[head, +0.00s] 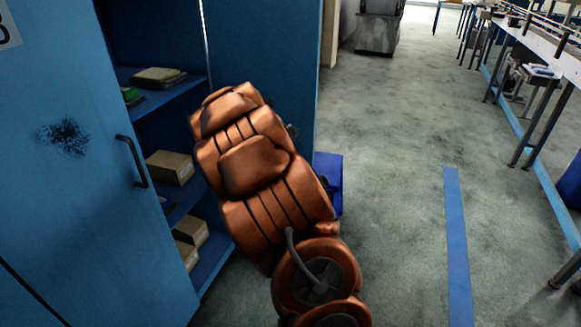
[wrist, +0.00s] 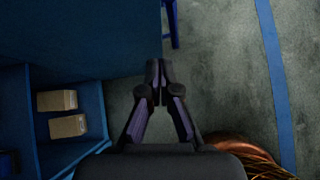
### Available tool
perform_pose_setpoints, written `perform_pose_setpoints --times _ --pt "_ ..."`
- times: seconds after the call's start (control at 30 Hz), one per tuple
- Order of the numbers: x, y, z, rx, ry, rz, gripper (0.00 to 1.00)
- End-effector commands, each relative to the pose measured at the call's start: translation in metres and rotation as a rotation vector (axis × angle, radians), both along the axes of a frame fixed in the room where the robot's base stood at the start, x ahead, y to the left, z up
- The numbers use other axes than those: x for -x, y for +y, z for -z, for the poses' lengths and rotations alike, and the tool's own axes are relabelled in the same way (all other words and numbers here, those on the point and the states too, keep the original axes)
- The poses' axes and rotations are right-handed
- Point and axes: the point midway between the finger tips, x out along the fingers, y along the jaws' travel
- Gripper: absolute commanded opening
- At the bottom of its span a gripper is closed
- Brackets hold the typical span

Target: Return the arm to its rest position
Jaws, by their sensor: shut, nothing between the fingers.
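My arm's orange links rise from the bottom centre of the head view, in front of the open blue cabinet (head: 75,150). In the head view my gripper is hidden behind the arm. In the wrist view my gripper (wrist: 159,66) is shut, its two dark fingertips together with nothing between them. It is over the grey floor, beside the dark blue cabinet side (wrist: 80,35), and touches nothing that I can see.
Cardboard boxes (head: 170,167) and a stacked item (head: 158,76) lie on the cabinet shelves. A blue bin (head: 329,175) stands on the floor just behind my arm. A workbench (head: 545,50) lines the right. The floor with the blue stripe (head: 457,240) is clear.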

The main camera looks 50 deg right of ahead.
Motion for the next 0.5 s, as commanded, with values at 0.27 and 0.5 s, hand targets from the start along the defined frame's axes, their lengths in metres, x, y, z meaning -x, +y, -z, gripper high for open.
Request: perform_pose_setpoints --times 0.27,0.5 --pt "0.0 0.001 -0.002 0.0 -0.001 -0.001 0.0" --pt "0.012 0.019 -0.021 -0.022 -0.086 0.124 0.0"
